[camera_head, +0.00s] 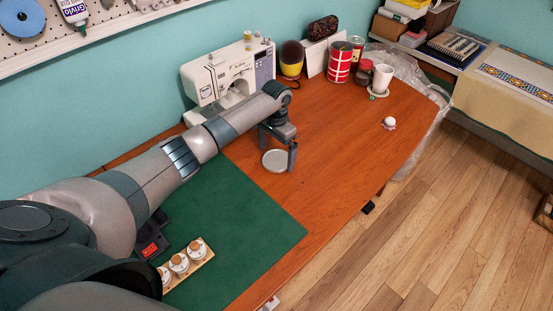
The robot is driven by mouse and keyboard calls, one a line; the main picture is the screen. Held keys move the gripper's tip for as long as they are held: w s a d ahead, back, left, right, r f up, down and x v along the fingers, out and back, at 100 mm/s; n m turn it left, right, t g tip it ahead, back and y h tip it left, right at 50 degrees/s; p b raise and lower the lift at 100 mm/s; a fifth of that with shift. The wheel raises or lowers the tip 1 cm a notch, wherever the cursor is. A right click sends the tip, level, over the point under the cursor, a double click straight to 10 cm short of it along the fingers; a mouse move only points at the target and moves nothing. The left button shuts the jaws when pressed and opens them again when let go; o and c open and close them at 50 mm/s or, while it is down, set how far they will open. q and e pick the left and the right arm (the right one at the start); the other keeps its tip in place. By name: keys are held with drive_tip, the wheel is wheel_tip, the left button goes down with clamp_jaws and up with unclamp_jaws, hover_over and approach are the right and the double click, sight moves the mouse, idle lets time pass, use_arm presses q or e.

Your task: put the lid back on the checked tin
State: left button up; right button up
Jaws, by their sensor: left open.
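The checked tin (340,62) is red with white and stands upright at the back right of the wooden table. I cannot clearly make out its top. A pale round lid (273,163) lies flat near the middle of the table, just beyond the green mat. My left gripper (278,156) is open above the lid, pointing down. One finger shows at the lid's right edge. I cannot tell whether it touches the lid. My right gripper is not in view.
A sewing machine (229,77) stands behind my left arm. A white mug (382,78), a dark jar (364,73) and a yellow-black container (291,60) stand near the tin. A green mat (235,220) bears a rack of small jars (186,262). The table's middle right is mostly clear.

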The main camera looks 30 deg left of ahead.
use_arm(q)
drive_tip(key=shift+f, duration=0.65)
drive_tip(key=c, duration=1.1)
